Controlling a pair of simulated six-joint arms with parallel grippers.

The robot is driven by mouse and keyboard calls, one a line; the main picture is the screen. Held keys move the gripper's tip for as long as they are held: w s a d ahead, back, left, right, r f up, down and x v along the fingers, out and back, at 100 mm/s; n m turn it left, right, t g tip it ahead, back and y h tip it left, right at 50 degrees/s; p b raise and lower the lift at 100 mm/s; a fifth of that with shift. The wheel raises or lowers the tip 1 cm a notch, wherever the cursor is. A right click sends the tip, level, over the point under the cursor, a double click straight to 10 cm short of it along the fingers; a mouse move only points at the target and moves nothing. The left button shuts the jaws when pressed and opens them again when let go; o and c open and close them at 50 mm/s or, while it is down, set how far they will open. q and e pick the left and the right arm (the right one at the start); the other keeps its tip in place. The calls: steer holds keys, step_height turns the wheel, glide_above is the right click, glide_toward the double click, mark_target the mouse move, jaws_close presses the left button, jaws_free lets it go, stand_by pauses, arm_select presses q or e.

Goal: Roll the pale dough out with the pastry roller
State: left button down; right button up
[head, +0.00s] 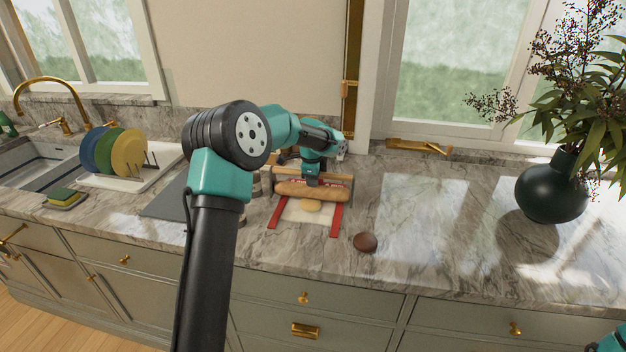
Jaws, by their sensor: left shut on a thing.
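The pastry roller (330,194) is a light-brown wooden cylinder lying crosswise in the middle of the head view. My left gripper (313,181) is above its middle and shut on it, though the fingertips are small and hard to see. The pale dough (311,205) is a small flat tan piece just in front of the roller, on a white mat (306,217) with red strips along its sides. The roller may hide part of the dough; I cannot tell whether they touch. My right gripper is out of view.
A brown round object (365,242) lies right of the mat. A wooden holder stands behind the roller. A dish rack with coloured plates (129,152), a sponge (64,197) and a sink are at left. A dark vase (552,188) stands at right. The counter between is clear.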

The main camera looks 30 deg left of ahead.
arm_select(q)
steer(key=shift+s, duration=0.1)
steer(key=shift+s+d+f, duration=0.1)
steer(key=shift+s+d, duration=0.15)
steer(key=shift+s, duration=0.3)
steer(key=shift+s+d, duration=0.2)
steer(key=shift+s, duration=0.35)
steer(key=shift+s, duration=0.15)
steer(key=shift+s+d, duration=0.2)
steer(key=shift+s, duration=0.35)
steer(key=shift+s+d, duration=0.2)
steer(key=shift+s, duration=0.3)
steer(key=shift+w+a, duration=0.25)
steer(key=shift+w, duration=0.4)
steer(key=shift+w+a, duration=0.2)
steer(key=shift+w, duration=0.4)
